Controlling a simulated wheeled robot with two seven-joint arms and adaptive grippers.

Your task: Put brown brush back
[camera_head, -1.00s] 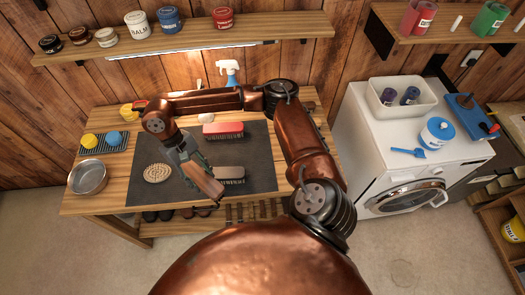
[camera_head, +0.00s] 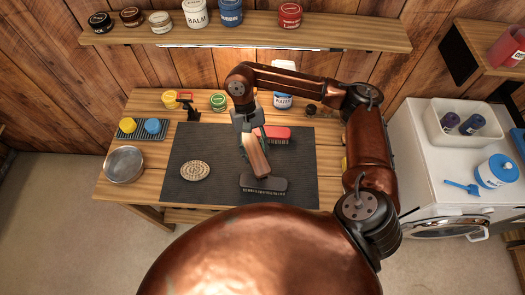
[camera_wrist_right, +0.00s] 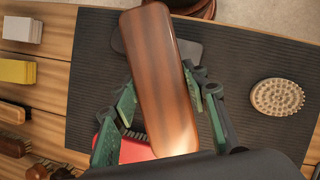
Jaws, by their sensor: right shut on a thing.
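My right gripper (camera_head: 250,141) is shut on the brown brush (camera_head: 257,159), holding it above the dark mat (camera_head: 222,140). In the right wrist view, the brown brush (camera_wrist_right: 158,80) shows its smooth wooden back between the green-padded fingers (camera_wrist_right: 160,108); its bristles are hidden. A red brush (camera_head: 277,133) lies on the mat just behind and right of it. A dark brush (camera_head: 264,184) lies in front, partly covered by the brown brush in the wrist view. A round tan brush (camera_head: 195,171) lies to the left. My left gripper is not in view.
In the wrist view, a white block (camera_wrist_right: 22,30), a yellow block (camera_wrist_right: 17,71) and brushes (camera_wrist_right: 14,113) sit on bare wood beside the mat. A metal bowl (camera_head: 125,164) and a tray of sponges (camera_head: 142,130) stand at the table's left. A shelf (camera_head: 340,34) hangs above.

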